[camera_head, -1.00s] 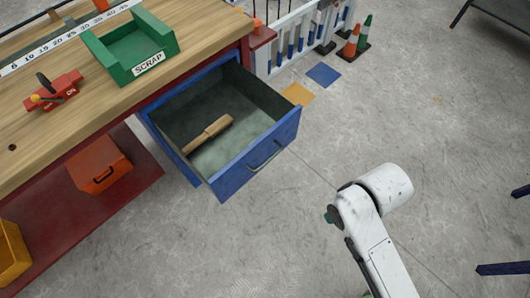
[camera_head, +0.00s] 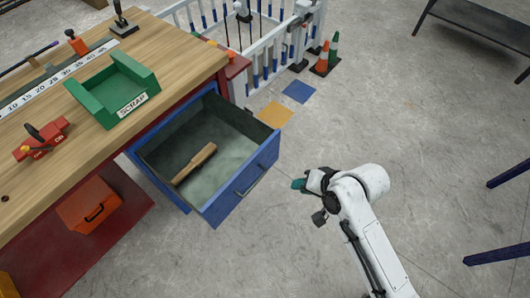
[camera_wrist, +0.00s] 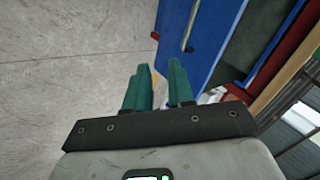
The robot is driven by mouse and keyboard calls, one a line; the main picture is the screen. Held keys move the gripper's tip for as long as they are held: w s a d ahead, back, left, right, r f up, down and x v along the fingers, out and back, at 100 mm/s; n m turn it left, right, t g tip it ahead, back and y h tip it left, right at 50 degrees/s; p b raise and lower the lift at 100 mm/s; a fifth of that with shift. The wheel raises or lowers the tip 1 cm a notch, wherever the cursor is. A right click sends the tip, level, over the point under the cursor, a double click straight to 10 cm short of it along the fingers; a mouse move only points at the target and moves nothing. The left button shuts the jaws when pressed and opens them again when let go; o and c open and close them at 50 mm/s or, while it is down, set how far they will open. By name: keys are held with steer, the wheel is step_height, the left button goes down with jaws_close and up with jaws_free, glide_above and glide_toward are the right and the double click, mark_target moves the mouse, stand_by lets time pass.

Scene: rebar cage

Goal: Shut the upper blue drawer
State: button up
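The upper blue drawer (camera_head: 240,192) is pulled well out of the workbench, and its grey inside is visible from above. A wooden-handled item (camera_head: 194,164) lies in it. A bar handle (camera_head: 251,182) is on the drawer front. My gripper (camera_head: 299,184) is to the right of the drawer front, apart from it, with teal fingers pointing left. In the wrist view the fingers (camera_wrist: 160,85) stand apart with an empty gap. The blue drawer front (camera_wrist: 200,45) and its handle (camera_wrist: 188,32) show beyond the fingertips there.
On the wooden bench top (camera_head: 170,55) are a green SCRAP tray (camera_head: 118,90) and a red clamp-like tool (camera_head: 40,138). An orange toolbox (camera_head: 88,205) sits on the lower red shelf. Traffic cones (camera_head: 322,58) and a white fence stand behind.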

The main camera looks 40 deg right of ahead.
steer(key=w+r+m+t, duration=0.1)
steer(key=m, duration=0.1)
steer(key=w+d+r+m+t+p, duration=0.1)
steer(key=w, duration=0.1)
steer(key=shift+d+r+m, duration=0.1)
steer(key=shift+r+m, duration=0.15)
steer(key=shift+m, duration=0.15)
steer(key=shift+c, duration=1.4)
steer(key=shift+w+d+r+m, duration=0.1)
steer(key=shift+w+r+m, duration=0.05)
steer(key=shift+w+m, duration=0.25)
jaws_close()
glide_toward(259, 157)
steer(key=w+f, duration=0.2)
steer(key=f, duration=0.2)
steer(key=shift+w+a+f, duration=0.2)
steer(key=shift+w+f, duration=0.15)
steer(key=shift+w, duration=0.05)
steer(key=shift+w+a, duration=0.15)
steer(key=shift+w, duration=0.45)
